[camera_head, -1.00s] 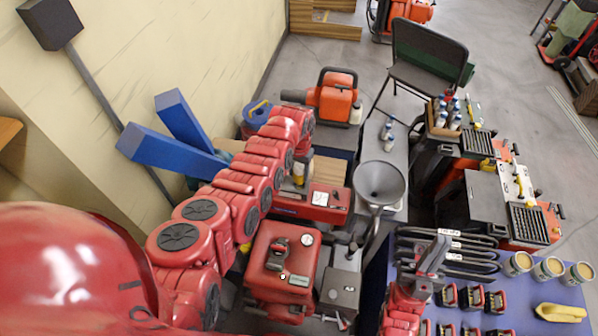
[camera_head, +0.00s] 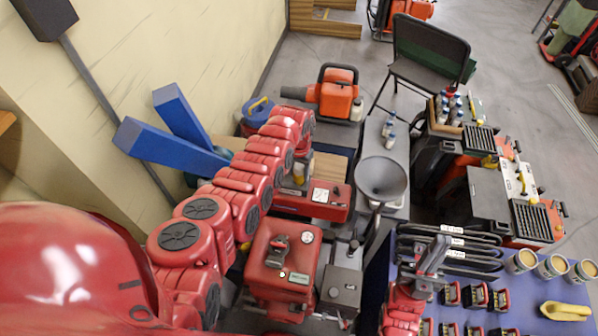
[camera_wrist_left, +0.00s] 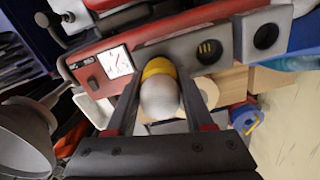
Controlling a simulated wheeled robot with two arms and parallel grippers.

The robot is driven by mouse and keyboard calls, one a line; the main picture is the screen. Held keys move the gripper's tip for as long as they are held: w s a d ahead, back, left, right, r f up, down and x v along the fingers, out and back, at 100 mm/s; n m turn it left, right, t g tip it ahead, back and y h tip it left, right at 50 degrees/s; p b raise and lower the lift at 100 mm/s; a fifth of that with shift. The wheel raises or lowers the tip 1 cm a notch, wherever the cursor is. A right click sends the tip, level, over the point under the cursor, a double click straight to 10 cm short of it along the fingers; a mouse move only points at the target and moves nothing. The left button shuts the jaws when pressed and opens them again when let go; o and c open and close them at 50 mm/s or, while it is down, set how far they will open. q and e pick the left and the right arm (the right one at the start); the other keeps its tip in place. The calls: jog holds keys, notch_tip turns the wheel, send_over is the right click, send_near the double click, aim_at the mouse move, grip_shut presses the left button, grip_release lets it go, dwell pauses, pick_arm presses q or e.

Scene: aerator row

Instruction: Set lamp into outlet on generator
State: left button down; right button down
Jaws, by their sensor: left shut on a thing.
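The generator (camera_head: 335,208) is the long red box left of the funnel in the head view. In the left wrist view its red face (camera_wrist_left: 95,50) carries a white gauge and a grey strip with round outlets. The lamp (camera_wrist_left: 160,95) has a pale bulb and a yellow collar. My left gripper (camera_wrist_left: 155,100) is shut on it. The collar overlaps the outlet beside the gauge; I cannot tell whether it is seated. The middle outlet (camera_wrist_left: 208,50) shows gold contacts, and the far outlet (camera_wrist_left: 265,35) is dark. My right gripper (camera_head: 434,255) is over the blue table; its jaws are unclear.
A grey funnel (camera_head: 381,180) stands right of the generator. A red unit (camera_head: 282,258) is in front of it, and an orange machine (camera_head: 338,92) behind. The blue table (camera_head: 480,270) holds cans, small red blocks and a yellow scoop. Blue beams (camera_head: 170,145) lean at the left.

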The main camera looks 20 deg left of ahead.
pick_arm(q)
jog(key=shift+f+b, duration=0.85)
jog(key=shift+f, duration=0.15)
jog(key=shift+c, duration=1)
grip_release()
jog(key=shift+r+p, duration=0.3)
jog(key=shift+r, duration=0.65)
notch_tip(320, 180, up, 9)
jog(key=shift+w+r+b, duration=0.15)
jog(key=shift+r+b, duration=0.05)
jog(key=shift+b, duration=0.6)
notch_tip(320, 180, up, 6)
jog(key=p, duration=0.3)
jog(key=shift+p, duration=0.4)
